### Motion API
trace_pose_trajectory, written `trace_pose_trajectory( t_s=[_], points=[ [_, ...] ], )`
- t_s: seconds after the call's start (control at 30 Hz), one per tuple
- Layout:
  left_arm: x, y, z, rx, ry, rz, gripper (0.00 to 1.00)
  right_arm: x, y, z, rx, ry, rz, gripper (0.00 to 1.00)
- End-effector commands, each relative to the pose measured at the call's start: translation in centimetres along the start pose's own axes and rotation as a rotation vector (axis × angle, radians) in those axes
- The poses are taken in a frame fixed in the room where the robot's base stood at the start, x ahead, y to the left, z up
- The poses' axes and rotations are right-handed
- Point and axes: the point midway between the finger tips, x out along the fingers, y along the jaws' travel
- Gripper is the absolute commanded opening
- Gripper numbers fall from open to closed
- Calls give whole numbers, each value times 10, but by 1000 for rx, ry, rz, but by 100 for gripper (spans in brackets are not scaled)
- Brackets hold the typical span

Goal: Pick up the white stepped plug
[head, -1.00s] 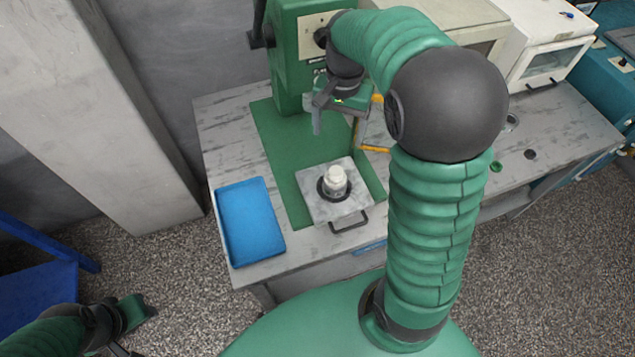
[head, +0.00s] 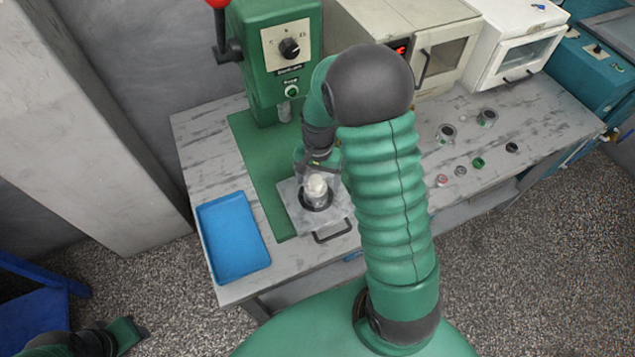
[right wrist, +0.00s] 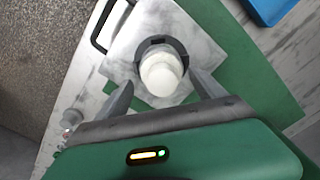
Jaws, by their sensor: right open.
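The white stepped plug (head: 316,186) stands upright in a dark ring on a square grey plate (head: 335,222) with a black handle. In the right wrist view the plug (right wrist: 161,73) shows from above, with the dark ring around its base. My right gripper (right wrist: 163,92) is open, its two fingers reaching toward either side of the plug, with nothing held. In the head view the right gripper (head: 318,170) is just behind the plug and partly hidden by the arm. My left gripper (head: 130,335) is far off at the lower left, and its jaws are unclear.
A blue tray (head: 233,238) lies left of the plate. A green press (head: 275,60) stands behind it. Several small round parts (head: 478,162) lie on the table to the right, in front of a white oven (head: 520,55).

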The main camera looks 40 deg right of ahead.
Motion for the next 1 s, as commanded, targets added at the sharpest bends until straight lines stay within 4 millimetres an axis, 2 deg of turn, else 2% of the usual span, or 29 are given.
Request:
trace_pose_trajectory(
  t_s=[0.13,0.63,0.67,1.0],
  points=[
    [0,0,0,0,0,0,36,-1,-2,2,-4,2,0,79],
    [0,0,0,0,0,0,36,-1,0,0,-2,0,0,14],
    [0,0,0,0,0,0,36,-1,0,0,-2,0,0,11],
    [1,0,0,0,0,0,36,-6,-1,1,-3,1,1,11]
  ],
)
